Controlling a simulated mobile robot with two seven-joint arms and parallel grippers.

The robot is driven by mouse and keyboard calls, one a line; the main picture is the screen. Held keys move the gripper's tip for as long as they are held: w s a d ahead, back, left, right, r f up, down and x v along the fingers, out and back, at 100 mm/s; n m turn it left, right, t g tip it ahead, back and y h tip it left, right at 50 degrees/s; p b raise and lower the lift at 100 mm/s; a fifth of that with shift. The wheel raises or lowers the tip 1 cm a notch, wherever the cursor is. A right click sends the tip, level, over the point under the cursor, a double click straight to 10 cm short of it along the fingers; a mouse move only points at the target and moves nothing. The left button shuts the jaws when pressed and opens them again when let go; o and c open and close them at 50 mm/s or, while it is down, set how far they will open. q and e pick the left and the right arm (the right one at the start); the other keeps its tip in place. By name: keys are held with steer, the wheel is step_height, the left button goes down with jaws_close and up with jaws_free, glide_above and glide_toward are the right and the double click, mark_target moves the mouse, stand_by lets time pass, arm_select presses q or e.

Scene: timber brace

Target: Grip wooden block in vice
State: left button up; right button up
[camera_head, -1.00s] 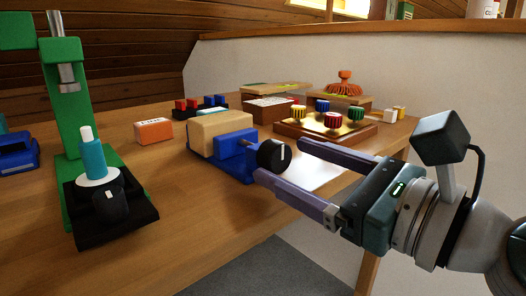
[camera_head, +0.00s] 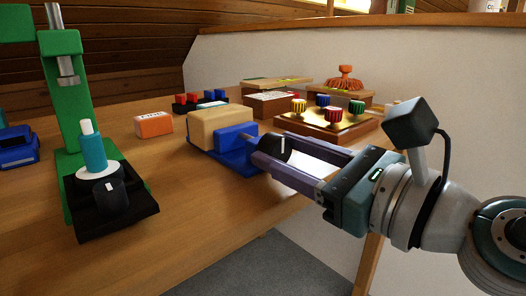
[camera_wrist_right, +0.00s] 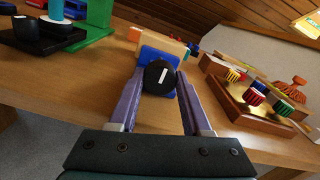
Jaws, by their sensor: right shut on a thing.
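The wooden block (camera_head: 221,122) is a pale tan block sitting at the blue vice (camera_head: 240,157) on the table. It also shows, partly hidden, in the right wrist view (camera_wrist_right: 168,45). The vice has a black round knob with a white mark (camera_wrist_right: 160,77) on its near side. My right gripper (camera_head: 270,148) has its two purple fingers on either side of this knob and is shut on it. In the head view the fingers hide much of the knob. I cannot tell how tightly the vice jaws sit on the block. My left gripper is not in view.
A green press (camera_head: 70,120) with a black base stands at the left. A wooden board with several coloured knobs (camera_head: 325,123) stands to the right of the vice. The table's front is mostly clear.

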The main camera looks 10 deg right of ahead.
jaws_close()
steer(key=shift+m, duration=0.4)
steer(key=m+p, duration=0.1)
steer(key=m, duration=0.2)
steer(key=shift+m, duration=1.7)
steer(key=o, duration=1)
jaws_free()
steer(key=shift+c, duration=0.2)
